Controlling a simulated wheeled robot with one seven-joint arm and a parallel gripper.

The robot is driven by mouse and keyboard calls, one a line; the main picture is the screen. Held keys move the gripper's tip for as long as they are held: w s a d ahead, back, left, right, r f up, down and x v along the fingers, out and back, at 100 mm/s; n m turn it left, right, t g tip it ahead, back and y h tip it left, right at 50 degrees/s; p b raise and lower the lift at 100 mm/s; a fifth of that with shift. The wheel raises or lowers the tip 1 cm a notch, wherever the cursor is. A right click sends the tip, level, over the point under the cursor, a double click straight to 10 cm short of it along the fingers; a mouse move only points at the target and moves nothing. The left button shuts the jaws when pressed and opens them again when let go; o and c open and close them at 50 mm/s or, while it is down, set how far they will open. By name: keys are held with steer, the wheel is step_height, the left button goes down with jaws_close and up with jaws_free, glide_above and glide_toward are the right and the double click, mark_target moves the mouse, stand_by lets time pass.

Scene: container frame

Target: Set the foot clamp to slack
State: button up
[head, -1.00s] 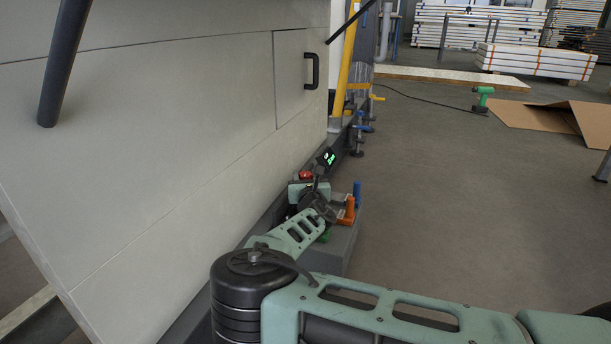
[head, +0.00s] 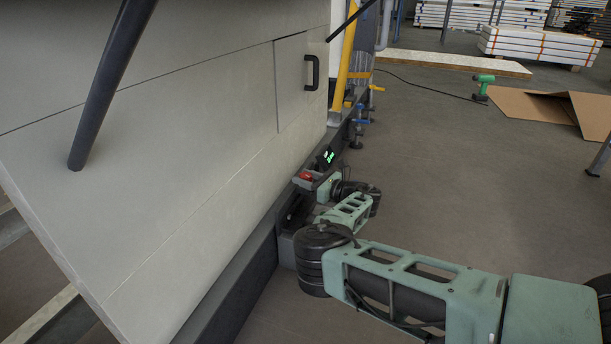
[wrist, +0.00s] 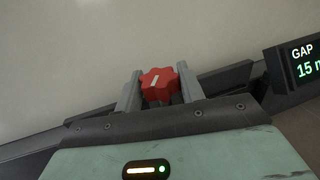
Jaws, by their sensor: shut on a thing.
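The foot clamp's red lobed knob (wrist: 159,85) has a pale pointer line on top and sits between the two grey fingers of my gripper (wrist: 159,90) in the wrist view. The gripper is shut on the knob, with a finger on each side. In the head view the red knob (head: 305,176) shows low against the pale panel, just left of my wrist. The clamp's body is mostly hidden.
A large pale panel (head: 170,170) with a black handle (head: 311,72) rises along the left, above a dark beam (head: 235,285). Blue clamps (head: 358,130) and a yellow post (head: 347,60) stand beyond. The floor to the right is open, with cardboard (head: 555,110) farther back.

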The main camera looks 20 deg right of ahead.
steer(key=n+g+y, duration=0.1)
steer(key=n+g+y+b, duration=0.1)
steer(key=n+g+y, duration=0.1)
steer(key=shift+d+f+g, duration=0.1)
steer(key=shift+f+g, duration=0.1)
steer(key=shift+g, duration=0.1)
steer(key=n+g+y+b, duration=0.2)
steer(key=g+b, duration=0.1)
steer(key=shift+f+n+g, duration=0.15)
steer(key=shift+n+g, duration=0.15)
steer(key=n+g+b, duration=0.1)
steer(key=g+b, duration=0.1)
steer(key=b, duration=0.1)
steer(key=shift+n+g+y, duration=0.3)
steer(key=shift+n+y, duration=0.1)
steer(key=shift+r+n+g+b, duration=0.2)
steer(key=shift+n+g+b, duration=0.3)
steer(key=shift+g+b, duration=0.15)
steer(key=shift+r+g, duration=0.1)
steer(key=shift+g, duration=0.25)
steer(key=o, duration=1)
steer(key=shift+c, duration=0.2)
steer(key=shift+r, duration=0.1)
